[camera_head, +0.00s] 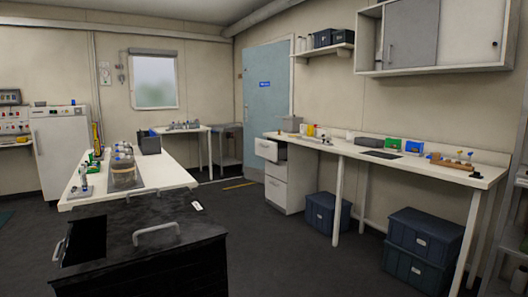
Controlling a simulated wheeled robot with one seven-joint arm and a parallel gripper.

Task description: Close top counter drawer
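The white drawer cabinet (290,180) stands under the left end of the long wall counter (400,160). Its top drawer (266,150) is pulled out toward the left, so its front stands clear of the cabinet face. The drawers below it (275,190) look shut, with small handles on their fronts. My gripper is not in view.
A white bench (150,182) with glassware stands at the left. Dark floor (285,255) is open before the cabinet.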

